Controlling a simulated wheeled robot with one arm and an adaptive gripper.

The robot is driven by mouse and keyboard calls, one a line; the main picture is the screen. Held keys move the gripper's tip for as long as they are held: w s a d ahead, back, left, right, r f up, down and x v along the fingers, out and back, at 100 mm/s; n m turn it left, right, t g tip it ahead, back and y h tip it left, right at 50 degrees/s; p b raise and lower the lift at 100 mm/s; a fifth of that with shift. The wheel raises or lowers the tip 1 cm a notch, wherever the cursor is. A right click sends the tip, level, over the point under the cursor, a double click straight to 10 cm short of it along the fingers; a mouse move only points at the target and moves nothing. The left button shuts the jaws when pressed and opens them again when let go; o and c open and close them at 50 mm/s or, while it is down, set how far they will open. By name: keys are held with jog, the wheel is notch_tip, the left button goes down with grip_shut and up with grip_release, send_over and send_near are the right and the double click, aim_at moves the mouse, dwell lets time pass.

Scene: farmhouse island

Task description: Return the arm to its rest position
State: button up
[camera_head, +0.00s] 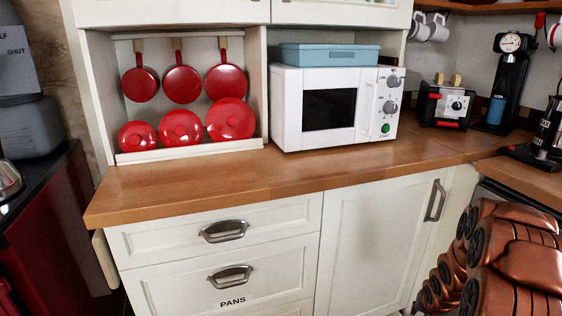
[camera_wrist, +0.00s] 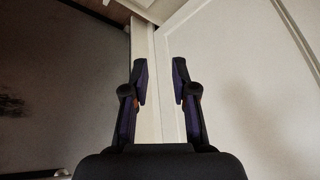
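My gripper (camera_wrist: 160,85) shows in the wrist view with its two dark fingers apart and nothing between them. Behind the fingers is a pale cabinet edge (camera_wrist: 147,60); I cannot tell how far away it is. In the head view, copper-coloured links of my arm fill the lower right corner, folded in front of the cabinets. The gripper itself does not show in the head view.
A wooden counter (camera_head: 240,180) runs above white drawers (camera_head: 215,238) and a cabinet door (camera_head: 370,240). On it stand a microwave (camera_head: 325,105), a toaster (camera_head: 446,106) and a dark coffee device (camera_head: 505,85). Red pans (camera_head: 181,84) hang at left. The counter's front left is clear.

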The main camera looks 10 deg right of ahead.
jog(key=s+a+r+n+g+p, duration=0.1)
jog(key=s+a+r+p, duration=0.2)
jog(key=r, duration=0.5)
jog(key=s+a+r+n+g+p, duration=0.1)
jog(key=s+a+r+p, duration=0.15)
jog(key=a+r, duration=0.4)
jog(key=s+a+r+n+g+p, duration=0.1)
jog(key=s+a+r+p, duration=0.4)
jog(key=s+r, duration=0.4)
jog(key=s+a+r+n+g+y+p, duration=0.1)
jog(key=s+a+r+p, duration=0.3)
jog(key=s+a+r, duration=0.4)
jog(key=s+a+r+n+g+y+p, duration=0.1)
jog(key=s+a+r+n+g+p, duration=0.1)
jog(key=s+a+r+p, duration=0.3)
jog(key=s+a+r+n, duration=0.1)
jog(key=s+r, duration=0.3)
jog(key=r, duration=0.3)
jog(key=shift+s+a+r+g+p, duration=0.15)
jog(key=shift+s+a+g+p, duration=0.15)
jog(key=shift+s+a+p, duration=0.1)
